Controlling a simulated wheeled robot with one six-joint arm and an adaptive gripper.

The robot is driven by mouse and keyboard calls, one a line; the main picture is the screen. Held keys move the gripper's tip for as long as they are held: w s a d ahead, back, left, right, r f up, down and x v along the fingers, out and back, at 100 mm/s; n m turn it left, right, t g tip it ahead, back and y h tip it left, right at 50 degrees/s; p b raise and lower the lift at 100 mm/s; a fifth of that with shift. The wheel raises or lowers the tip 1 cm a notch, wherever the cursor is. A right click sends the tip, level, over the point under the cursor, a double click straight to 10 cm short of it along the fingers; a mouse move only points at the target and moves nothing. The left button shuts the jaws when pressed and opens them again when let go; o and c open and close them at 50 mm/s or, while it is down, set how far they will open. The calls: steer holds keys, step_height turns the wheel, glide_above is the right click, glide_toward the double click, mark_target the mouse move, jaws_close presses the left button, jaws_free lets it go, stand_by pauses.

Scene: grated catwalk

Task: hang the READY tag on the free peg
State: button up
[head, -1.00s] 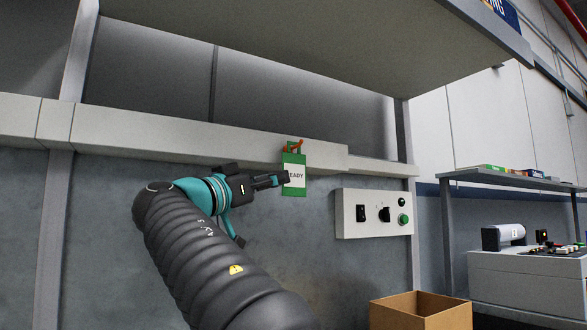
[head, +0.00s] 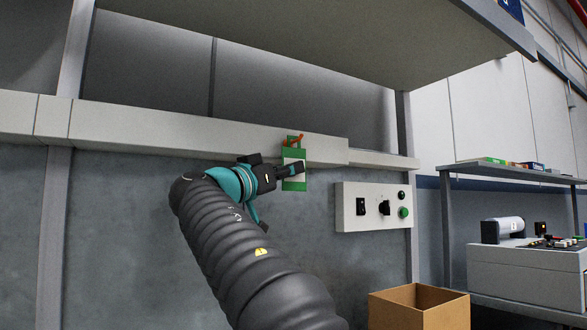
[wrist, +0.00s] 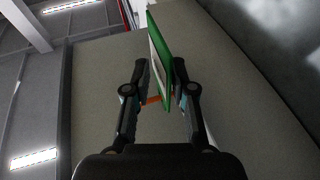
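The green READY tag (head: 288,184) with a white label hangs against the pale rail, just below an orange peg (head: 298,140). My gripper (head: 292,169) is in front of the tag and covers most of its label. In the wrist view the tag (wrist: 161,62) stands nearly edge-on between my two fingers (wrist: 160,78). It lies close to the right finger, with a gap to the left finger, so my gripper looks open around it. An orange piece (wrist: 152,100) shows low between the fingers. I cannot make out a second, free peg.
A control box (head: 373,207) with switches and a green button is on the wall to the right. A wide shelf (head: 320,45) overhangs above. An open cardboard box (head: 420,308) stands low at right. A side shelf (head: 510,173) is farther right.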

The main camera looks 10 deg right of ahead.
jaws_close()
steer(key=shift+r, duration=0.35)
steer(key=shift+s+d+b, duration=0.25)
steer(key=shift+s+b, duration=0.25)
steer(key=shift+s, duration=0.25)
steer(key=shift+s+d+r+b, duration=0.15)
steer(key=shift+s+r, duration=0.1)
steer(key=shift+s, duration=0.25)
steer(key=shift+s+d+r+b, duration=0.15)
steer(key=shift+s+r, duration=0.1)
steer(key=shift+s, duration=0.25)
stand_by(0.8)
steer(key=shift+s+d+b, duration=0.25)
steer(key=shift+s+b, duration=0.25)
steer(key=shift+s, duration=0.2)
steer(key=shift+s+d+b, duration=0.2)
steer(key=shift+s+b, duration=0.25)
steer(key=shift+s, duration=0.3)
steer(key=shift+s+d+b, duration=0.25)
steer(key=shift+s+b, duration=0.25)
steer(key=shift+s, duration=0.2)
steer(key=shift+r+p, duration=0.55)
steer(key=shift+r, duration=0.05)
